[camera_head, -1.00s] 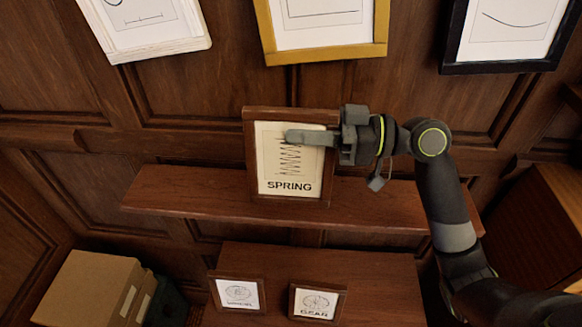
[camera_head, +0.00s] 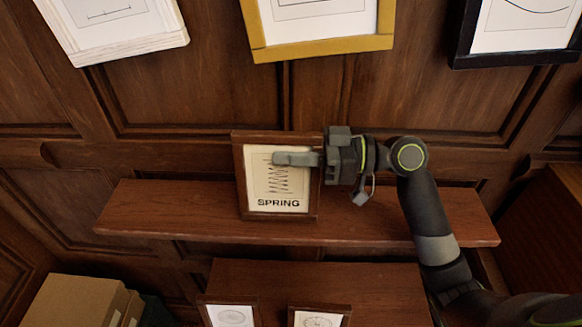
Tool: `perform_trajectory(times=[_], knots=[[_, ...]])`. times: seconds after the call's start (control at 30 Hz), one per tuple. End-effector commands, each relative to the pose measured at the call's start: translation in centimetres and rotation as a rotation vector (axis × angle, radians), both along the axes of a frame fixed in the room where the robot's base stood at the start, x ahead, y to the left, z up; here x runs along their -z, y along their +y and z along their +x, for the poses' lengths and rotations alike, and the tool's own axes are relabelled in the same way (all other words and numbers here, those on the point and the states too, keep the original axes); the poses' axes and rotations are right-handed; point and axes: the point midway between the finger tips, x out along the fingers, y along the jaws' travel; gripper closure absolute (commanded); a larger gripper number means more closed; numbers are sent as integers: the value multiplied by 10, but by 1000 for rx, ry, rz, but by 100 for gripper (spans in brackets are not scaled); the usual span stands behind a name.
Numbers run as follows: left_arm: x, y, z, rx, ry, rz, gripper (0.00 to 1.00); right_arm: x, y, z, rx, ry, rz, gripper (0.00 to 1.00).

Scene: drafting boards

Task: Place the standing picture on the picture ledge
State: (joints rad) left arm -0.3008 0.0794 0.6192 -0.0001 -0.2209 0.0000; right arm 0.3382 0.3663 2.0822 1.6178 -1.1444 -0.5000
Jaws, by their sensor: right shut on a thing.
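A brown-framed picture marked SPRING (camera_head: 268,204) stands upright at the middle of the wooden picture ledge (camera_head: 160,212). Its lower edge appears to be at the ledge top; whether it rests fully there I cannot tell. My right gripper (camera_head: 300,160) comes in from the right and is shut on the upper right part of the frame, one finger across the front. The other finger is hidden behind the picture. My left gripper is not in view.
Two smaller framed pictures (camera_head: 230,312) and (camera_head: 320,316) stand on a wooden surface (camera_head: 340,281) below the ledge. Cardboard boxes (camera_head: 75,300) are at the lower left. White (camera_head: 128,52), yellow (camera_head: 320,45) and black (camera_head: 515,55) frames hang above. The ledge is clear on both sides.

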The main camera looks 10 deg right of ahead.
Motion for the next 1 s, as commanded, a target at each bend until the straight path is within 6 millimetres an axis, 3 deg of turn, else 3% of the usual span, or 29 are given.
perform_trajectory(times=[0.03, 0.1, 0.53, 0.57, 0.7, 1.0], knots=[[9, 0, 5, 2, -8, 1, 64, 14, 0, 0, 0, 2, 3, 100], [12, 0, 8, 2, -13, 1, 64, 20, 0, 0, -1, 0, 2, 100], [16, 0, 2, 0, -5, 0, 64, 23, 0, 0, -1, -3, 2, 100], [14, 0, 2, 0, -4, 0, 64, 22, 0, 0, 0, -1, 0, 78], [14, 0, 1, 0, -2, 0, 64, 22, 0, 0, 0, 0, 0, 60], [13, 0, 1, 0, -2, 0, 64, 21, 0, 0, 0, 0, 0, 60]])
